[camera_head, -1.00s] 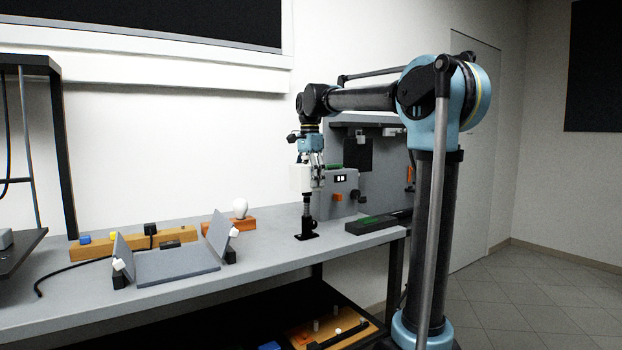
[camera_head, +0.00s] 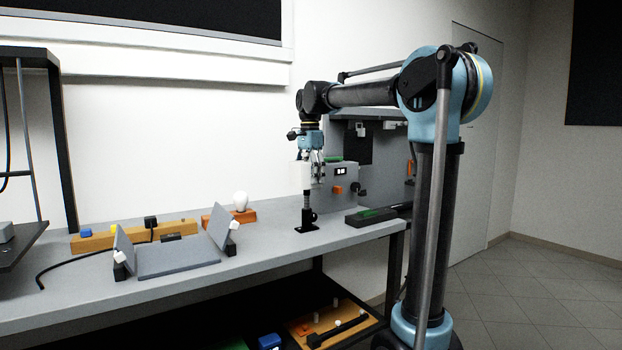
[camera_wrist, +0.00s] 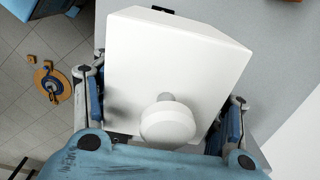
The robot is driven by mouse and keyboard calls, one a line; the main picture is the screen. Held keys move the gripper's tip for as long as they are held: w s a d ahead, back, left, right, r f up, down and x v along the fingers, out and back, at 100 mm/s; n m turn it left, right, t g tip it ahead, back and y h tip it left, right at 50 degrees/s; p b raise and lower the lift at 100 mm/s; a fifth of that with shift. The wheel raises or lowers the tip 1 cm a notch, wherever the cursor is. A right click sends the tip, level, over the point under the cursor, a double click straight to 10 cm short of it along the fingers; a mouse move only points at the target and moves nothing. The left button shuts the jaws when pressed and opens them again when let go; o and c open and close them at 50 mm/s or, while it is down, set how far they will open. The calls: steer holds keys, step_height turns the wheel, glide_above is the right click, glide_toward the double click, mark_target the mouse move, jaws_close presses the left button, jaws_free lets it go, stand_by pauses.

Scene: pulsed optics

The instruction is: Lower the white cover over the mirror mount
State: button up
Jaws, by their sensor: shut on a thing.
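The white cover (camera_head: 302,176) is a boxy shell with a round knob on top. In the wrist view the cover (camera_wrist: 178,62) fills the middle, knob toward me. My gripper (camera_head: 313,170) is shut on the cover, and its fingers show on either side of it in the wrist view (camera_wrist: 165,103). The mirror mount (camera_head: 307,217) is a dark post on a black base plate on the bench, directly below the cover in the head view. The cover's lower edge is near the post's upper part; whether it encloses any of the mount is unclear. The wrist view hides the mount.
The grey bench (camera_head: 262,250) has bare room in front. A white bulb-shaped thing (camera_head: 241,201) on an orange block and a grey winged fixture (camera_head: 178,258) are left. A grey panelled unit (camera_head: 338,185) stands behind.

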steer(key=shift+f, duration=0.25)
steer(key=o, duration=1.7)
step_height(320, 180, up, 12)
steer(key=shift+w+f, duration=0.1)
